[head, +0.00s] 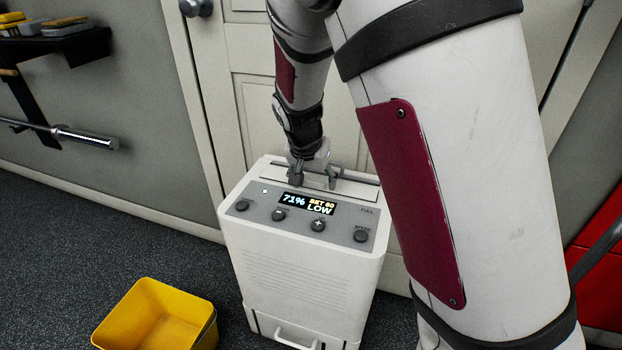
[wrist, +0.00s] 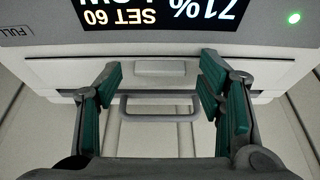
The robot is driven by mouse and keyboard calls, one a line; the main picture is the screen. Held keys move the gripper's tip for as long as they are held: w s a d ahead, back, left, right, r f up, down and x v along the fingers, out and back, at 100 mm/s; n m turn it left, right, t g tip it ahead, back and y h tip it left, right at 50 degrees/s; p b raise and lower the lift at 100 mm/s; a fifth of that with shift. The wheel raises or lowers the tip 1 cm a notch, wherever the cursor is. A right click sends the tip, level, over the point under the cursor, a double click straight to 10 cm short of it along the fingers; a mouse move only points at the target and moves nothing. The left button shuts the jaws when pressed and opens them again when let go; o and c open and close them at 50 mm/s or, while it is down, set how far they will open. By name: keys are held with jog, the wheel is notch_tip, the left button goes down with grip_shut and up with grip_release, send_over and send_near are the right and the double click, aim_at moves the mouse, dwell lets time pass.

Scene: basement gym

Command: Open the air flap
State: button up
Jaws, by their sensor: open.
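The air flap is the pale panel (head: 352,191) on top of a white dehumidifier (head: 300,285), behind its control panel. It looks shut or nearly so. In the wrist view the flap (wrist: 162,70) lies below the display, with a grey loop handle (wrist: 160,108) beyond it. My gripper (head: 314,177) points down over the top of the machine. In the wrist view my gripper (wrist: 162,84) is open, its green-padded fingers on either side of the flap's middle and the handle.
The display (head: 307,203) is lit, with several round knobs (head: 318,225) beside it. A yellow bin (head: 155,315) stands on the floor at left. A pale door (head: 255,110) stands close behind the machine. Something red (head: 600,255) is at far right.

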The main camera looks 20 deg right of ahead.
aim_at(318, 181)
jog(key=c, duration=1.1)
jog(key=shift+c, duration=0.2)
jog(key=shift+d+r+p, duration=0.1)
jog(key=shift+p, duration=0.25)
jog(key=shift+w+d+r+g+y+p, duration=0.2)
jog(key=shift+r+g+y+p, duration=0.3)
jog(key=shift+p, duration=0.6)
jog(key=g+p, duration=0.1)
jog(key=p, duration=0.1)
jog(key=g+y+p, duration=0.1)
jog(key=p, duration=0.1)
jog(key=shift+w+d+r, duration=0.2)
jog(key=shift+w+r, duration=0.15)
jog(key=shift+w, duration=0.05)
jog(key=p, duration=0.1)
jog(key=g+y+p, duration=0.1)
jog(key=p, duration=0.1)
jog(key=shift+w+d+r+g, duration=0.15)
jog(key=shift+w+d+g, duration=0.05)
jog(key=shift+w+g, duration=0.15)
jog(key=shift+w+d+r+g+y+p, duration=0.1)
jog(key=shift+w+d+g+y+p, duration=0.2)
jog(key=shift+g+y+p, duration=0.6)
jog(key=shift+t, duration=0.25)
